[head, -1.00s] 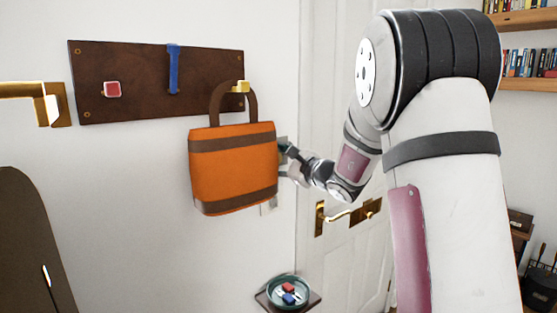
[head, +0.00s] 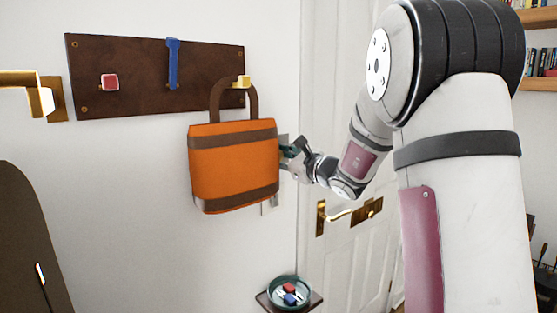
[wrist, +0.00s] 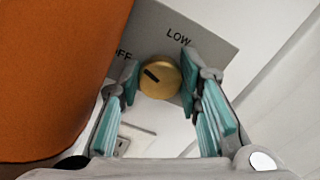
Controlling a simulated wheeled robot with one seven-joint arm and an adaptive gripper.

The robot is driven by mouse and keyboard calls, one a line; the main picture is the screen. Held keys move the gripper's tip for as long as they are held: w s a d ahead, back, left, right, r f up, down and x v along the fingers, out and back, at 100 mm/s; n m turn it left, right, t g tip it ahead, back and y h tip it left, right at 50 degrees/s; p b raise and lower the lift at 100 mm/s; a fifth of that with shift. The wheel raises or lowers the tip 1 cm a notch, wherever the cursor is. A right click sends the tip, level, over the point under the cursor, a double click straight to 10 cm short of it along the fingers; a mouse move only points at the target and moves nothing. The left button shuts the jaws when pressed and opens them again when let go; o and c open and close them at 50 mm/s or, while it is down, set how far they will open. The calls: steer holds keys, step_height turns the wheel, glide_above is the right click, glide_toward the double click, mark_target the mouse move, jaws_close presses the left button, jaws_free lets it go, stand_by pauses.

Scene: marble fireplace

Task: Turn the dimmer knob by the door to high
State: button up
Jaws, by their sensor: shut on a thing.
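The dimmer knob (wrist: 160,78) is a round brass knob with a dark pointer mark on a grey plate (wrist: 209,42). The plate reads OFF and LOW; no high label shows. The mark points to the upper left in the wrist view, between OFF and LOW. My gripper (wrist: 159,82) has its teal-padded fingers on both sides of the knob, shut on it. In the head view my gripper (head: 291,155) is at the wall just right of the orange bag, which hides the knob there.
The orange bag (head: 232,165) hangs from a yellow hook on a brown board (head: 130,95), close beside my gripper. A wall socket (wrist: 132,139) sits below the plate. The white door (head: 345,100) with a brass handle (head: 340,214) is right. A bowl (head: 273,286) stands on a small shelf below.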

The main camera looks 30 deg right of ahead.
steer(key=m, duration=0.7)
steer(key=shift+d, duration=0.2)
steer(key=m+p, duration=0.1)
steer(key=m, duration=0.3)
steer(key=m+p, duration=0.2)
steer(key=m, duration=0.2)
steer(key=shift+d+f+m+p, duration=0.1)
steer(key=shift+m+p, duration=0.2)
steer(key=shift+p, duration=0.05)
steer(key=m+p, duration=0.2)
steer(key=m, duration=0.2)
steer(key=shift+s+f+m+p, duration=0.1)
steer(key=shift+m+p, duration=0.2)
steer(key=m+p, duration=0.2)
steer(key=m, duration=0.2)
steer(key=shift+d+f+m+p, duration=0.1)
steer(key=shift+m+p, duration=0.2)
steer(key=shift+p, duration=0.05)
steer(key=m+p, duration=0.2)
steer(key=m, duration=0.1)
steer(key=shift+m, duration=0.3)
steer(key=shift+f+m+p, duration=0.2)
steer(key=shift+m+p, duration=0.55)
steer(key=shift+m, duration=1.15)
